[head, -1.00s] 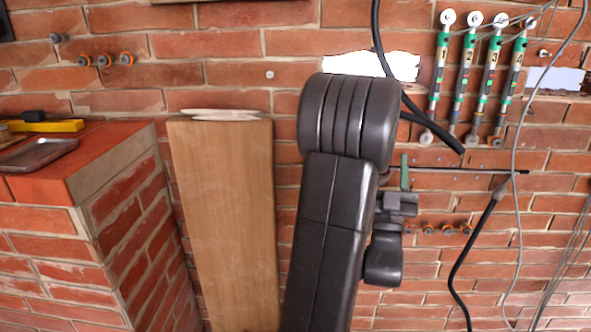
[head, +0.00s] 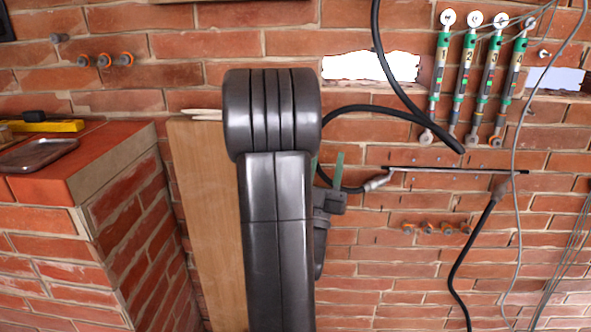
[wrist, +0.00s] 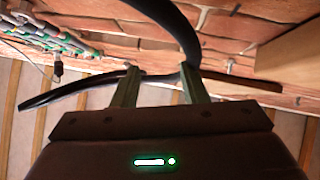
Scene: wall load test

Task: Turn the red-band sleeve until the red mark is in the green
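Several numbered tension rods (head: 463,85) with green sleeves and coloured bands hang side by side on the brick wall at upper right in the head view. Small red patches show on some sleeves, but which is the red-band one is too small to tell. In the wrist view the rods (wrist: 42,35) lie at upper left, far from the fingertips. My gripper (head: 328,160) is left of and below the rods, partly hidden behind my arm. In the wrist view its two greenish fingers (wrist: 160,72) stand apart, with nothing clearly held between them.
A black hose (head: 385,50) hangs between my arm and the rods; in the wrist view a hose (wrist: 175,25) passes close by the fingertips. A thin dark bar (head: 460,170) runs below the rods. A wooden board (head: 205,230) and brick pier (head: 130,220) stand left.

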